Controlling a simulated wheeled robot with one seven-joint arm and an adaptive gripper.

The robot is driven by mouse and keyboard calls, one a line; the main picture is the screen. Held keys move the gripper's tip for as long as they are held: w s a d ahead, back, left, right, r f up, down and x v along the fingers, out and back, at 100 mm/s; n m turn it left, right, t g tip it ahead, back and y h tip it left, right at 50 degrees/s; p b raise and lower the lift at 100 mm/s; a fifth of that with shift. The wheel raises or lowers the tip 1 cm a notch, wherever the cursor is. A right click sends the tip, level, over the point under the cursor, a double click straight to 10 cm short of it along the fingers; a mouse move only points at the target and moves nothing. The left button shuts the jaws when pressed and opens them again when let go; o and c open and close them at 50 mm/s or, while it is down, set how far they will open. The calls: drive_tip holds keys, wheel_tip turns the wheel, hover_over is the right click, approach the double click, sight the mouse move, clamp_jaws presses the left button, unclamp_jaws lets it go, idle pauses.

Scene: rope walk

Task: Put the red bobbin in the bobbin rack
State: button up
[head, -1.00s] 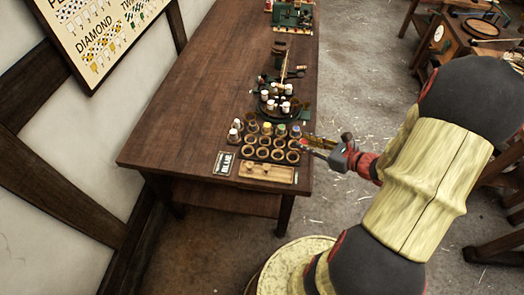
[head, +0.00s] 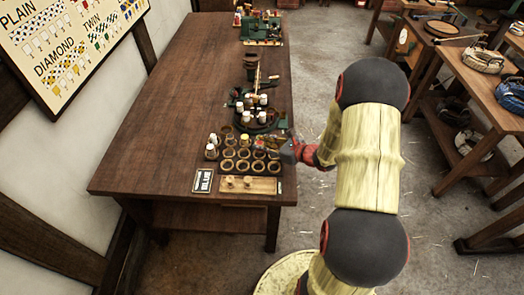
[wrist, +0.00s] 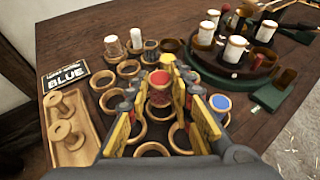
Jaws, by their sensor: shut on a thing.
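The red bobbin (wrist: 160,92) stands upright between the yellow-padded fingers of my gripper (wrist: 161,80) in the wrist view. My gripper is shut on it. In the head view my gripper (head: 284,149) is low over the right edge of the table, at the round wooden cups, and I cannot make out the red bobbin there. The bobbin rack looks to be this block of several round cups (wrist: 112,98), also in the head view (head: 228,166). Some cups look empty. I cannot tell whether the red bobbin's foot is inside a cup or above one.
A blue bobbin (wrist: 221,103) is close to my right finger. White bobbins (wrist: 113,46) stand on the far left. A wooden tray (wrist: 78,149) with two bare spools and a BLUE card (wrist: 66,76) lie left. A round stand (wrist: 225,72) with white-labelled bobbins is behind. The table's left side (head: 150,150) is clear.

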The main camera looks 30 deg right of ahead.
drive_tip(key=shift+w+f+b, duration=0.2)
drive_tip(key=shift+f+b, duration=0.45)
drive_tip(key=shift+f, duration=1.05)
drive_tip(key=shift+f, duration=0.15)
drive_tip(key=o, duration=0.9)
drive_tip(key=shift+o, duration=0.4)
